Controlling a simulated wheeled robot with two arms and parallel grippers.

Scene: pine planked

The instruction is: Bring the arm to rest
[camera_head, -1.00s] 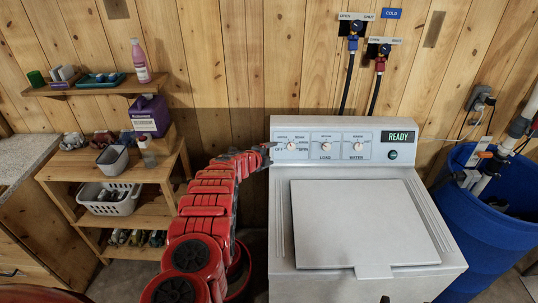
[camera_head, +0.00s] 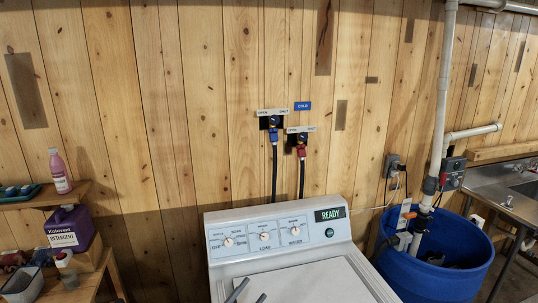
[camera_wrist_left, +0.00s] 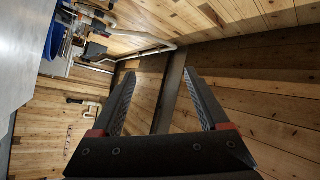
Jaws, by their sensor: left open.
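My left gripper (camera_head: 249,294) shows only as two grey fingertips at the bottom edge of the head view, in front of the washer's top. In the left wrist view the left gripper (camera_wrist_left: 160,82) is open, its two dark fingers spread apart with nothing between them. Beyond the fingers are plank walls. The rest of my left arm is out of the head view. My right gripper is in neither view.
A wooden shelf (camera_head: 40,200) and a purple detergent jug (camera_head: 70,229) are at left.

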